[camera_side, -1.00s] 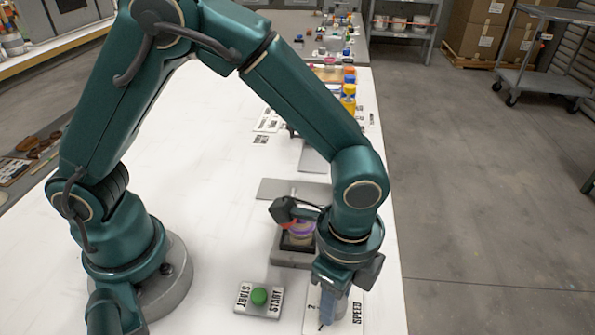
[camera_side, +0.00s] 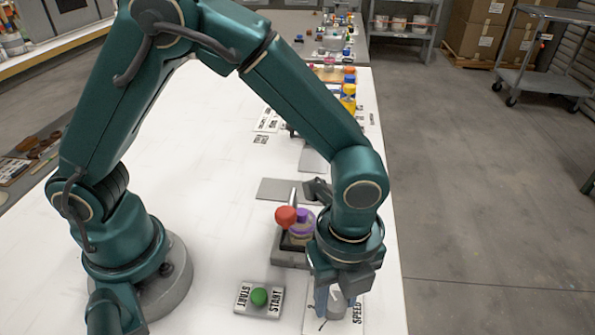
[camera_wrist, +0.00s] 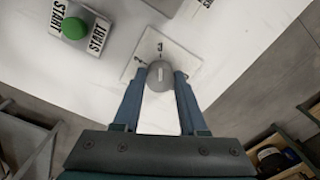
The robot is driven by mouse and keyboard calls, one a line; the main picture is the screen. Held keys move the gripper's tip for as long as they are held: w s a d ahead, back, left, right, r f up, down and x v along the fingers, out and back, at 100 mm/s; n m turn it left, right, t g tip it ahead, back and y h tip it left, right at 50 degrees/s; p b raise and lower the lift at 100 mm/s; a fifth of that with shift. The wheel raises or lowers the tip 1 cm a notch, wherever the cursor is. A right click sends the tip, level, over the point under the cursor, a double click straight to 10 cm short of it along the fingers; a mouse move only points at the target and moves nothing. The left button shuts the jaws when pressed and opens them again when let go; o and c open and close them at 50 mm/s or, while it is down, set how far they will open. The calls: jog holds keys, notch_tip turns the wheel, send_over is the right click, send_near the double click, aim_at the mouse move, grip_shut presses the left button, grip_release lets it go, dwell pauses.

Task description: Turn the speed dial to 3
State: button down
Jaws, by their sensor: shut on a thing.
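The speed dial is a grey round knob (camera_wrist: 160,77) with a pale line on its top, seen in the wrist view. It sits on a white plate (camera_wrist: 134,71) with a small dark numeral beyond the knob, too blurred to read surely. My gripper (camera_wrist: 160,74) is shut on the dial, one blue finger at each side. In the side view my gripper (camera_side: 335,298) points down at the dial (camera_side: 337,307), partly hiding it. The plate (camera_side: 358,310) there carries the word SPEED; its other markings are largely covered.
A green start button (camera_side: 259,297) on a labelled plate stands left of the dial. Behind are a red knob (camera_side: 285,216) and a purple-topped container (camera_side: 303,222) on a dark stand. Coloured bottles (camera_side: 348,95) stand farther back. The white table's right edge is close.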

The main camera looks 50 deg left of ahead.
aim_at(336, 300)
dwell(0.4)
jog(key=shift+c, duration=2.2)
grip_release()
jog(key=shift+r, duration=2.6)
